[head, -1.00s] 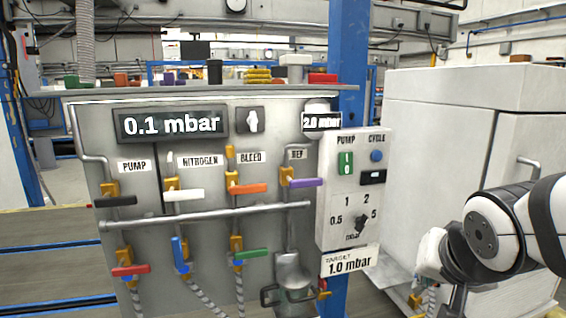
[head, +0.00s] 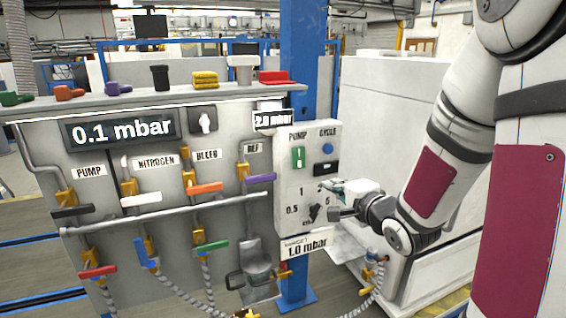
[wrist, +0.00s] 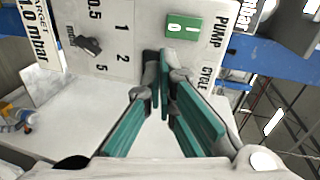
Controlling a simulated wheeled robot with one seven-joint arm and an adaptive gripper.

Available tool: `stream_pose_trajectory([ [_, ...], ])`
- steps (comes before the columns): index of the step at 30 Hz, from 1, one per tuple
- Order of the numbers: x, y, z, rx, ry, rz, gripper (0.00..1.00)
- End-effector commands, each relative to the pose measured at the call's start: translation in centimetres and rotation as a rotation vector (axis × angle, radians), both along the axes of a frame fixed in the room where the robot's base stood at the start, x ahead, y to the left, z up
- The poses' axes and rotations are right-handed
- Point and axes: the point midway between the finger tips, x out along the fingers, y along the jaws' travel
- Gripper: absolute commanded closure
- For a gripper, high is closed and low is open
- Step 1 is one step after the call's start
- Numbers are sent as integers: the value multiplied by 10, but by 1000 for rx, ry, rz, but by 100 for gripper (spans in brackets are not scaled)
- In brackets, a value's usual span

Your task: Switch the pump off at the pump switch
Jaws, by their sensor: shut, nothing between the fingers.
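The pump switch (head: 298,157) is a green rocker under the label PUMP on the white control box (head: 293,200). In the wrist view the green pump switch (wrist: 183,27) shows its I and 0 marks, just beyond my fingertips and a little right. I cannot tell which side is pressed in. My gripper (head: 336,200) is in front of the box's right side, lower than the switch, near the dial. In the wrist view my gripper (wrist: 160,62) has its fingers together and empty. It appears apart from the switch.
A blue CYCLE button (head: 328,149) sits right of the switch, and a dial (head: 314,212) below. The panel display (head: 122,130) reads 0.1 mbar. Coloured valve handles such as the purple one (head: 261,179) are to the left. A white cabinet (head: 385,110) stands behind my arm.

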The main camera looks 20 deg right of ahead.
Motion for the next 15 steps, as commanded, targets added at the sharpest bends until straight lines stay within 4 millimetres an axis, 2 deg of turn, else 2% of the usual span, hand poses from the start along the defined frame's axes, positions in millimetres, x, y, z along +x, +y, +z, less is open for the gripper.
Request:
stream_pose_trajectory([
  [6, -7, -2, 5, 91, -48, 7, 100],
  [15, -6, -2, 6, 95, -52, 8, 100],
])
